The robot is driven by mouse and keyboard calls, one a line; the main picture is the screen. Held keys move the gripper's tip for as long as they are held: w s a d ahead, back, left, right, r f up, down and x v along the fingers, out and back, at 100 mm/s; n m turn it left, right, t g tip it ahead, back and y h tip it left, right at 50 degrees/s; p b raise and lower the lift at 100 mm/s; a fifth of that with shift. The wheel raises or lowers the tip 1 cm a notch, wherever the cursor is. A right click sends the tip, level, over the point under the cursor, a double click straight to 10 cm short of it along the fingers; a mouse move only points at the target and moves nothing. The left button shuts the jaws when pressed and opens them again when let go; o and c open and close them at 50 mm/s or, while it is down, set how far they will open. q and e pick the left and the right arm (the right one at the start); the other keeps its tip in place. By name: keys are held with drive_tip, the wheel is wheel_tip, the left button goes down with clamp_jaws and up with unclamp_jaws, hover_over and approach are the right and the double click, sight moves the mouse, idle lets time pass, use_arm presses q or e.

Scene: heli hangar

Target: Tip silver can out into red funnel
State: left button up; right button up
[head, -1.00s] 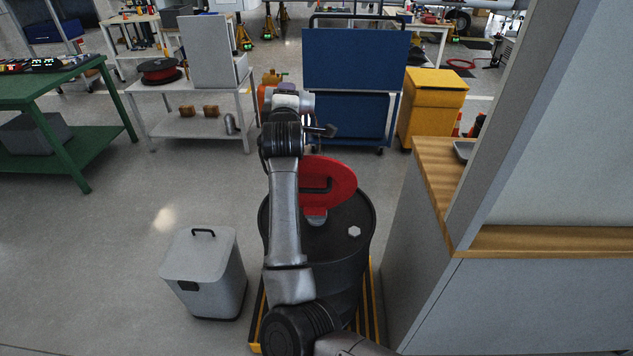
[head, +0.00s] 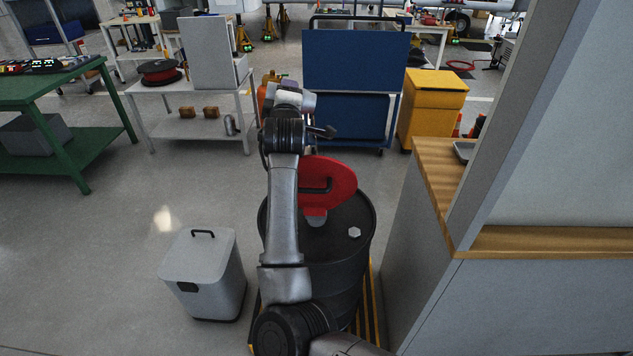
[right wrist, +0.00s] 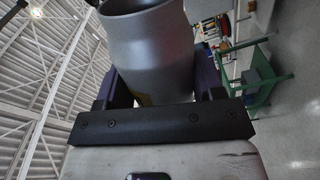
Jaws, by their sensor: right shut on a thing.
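The red funnel (head: 342,182) sits on top of a black drum (head: 340,255) in the head view; my right arm covers its left side. In the right wrist view the silver can (right wrist: 152,52) is held between the two fingers of my right gripper (right wrist: 165,88). The can's rim is at the top of that picture and shows a dark inside; any contents cannot be seen. In the head view the arm reaches past the funnel, with its pale end above and beyond it; I cannot make out the fingers or can there. My left gripper is not in view.
A grey lidded bin (head: 205,275) stands left of the drum. A grey cabinet with a wooden top (head: 440,185) stands close on the right. A blue cart (head: 355,60) and a yellow bin (head: 432,100) are behind. Open floor lies to the left.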

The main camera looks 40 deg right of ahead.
drive_tip(key=shift+r, duration=0.15)
idle(0.6)
idle(0.7)
idle(0.4)
drive_tip(key=shift+f, duration=0.2)
drive_tip(key=shift+w+a+r+n+p, duration=0.1)
drive_tip(key=shift+a+r+n+p, duration=0.1)
drive_tip(key=shift+n+p, duration=0.4)
drive_tip(key=shift+w+a+r+n+p, duration=0.1)
drive_tip(key=shift+r+n+p, duration=0.05)
drive_tip(key=shift+n+p, duration=0.45)
drive_tip(key=shift+f+n, duration=0.4)
drive_tip(key=shift+n, duration=0.2)
drive_tip(key=shift+f, duration=0.2)
drive_tip(key=shift+a, duration=0.1)
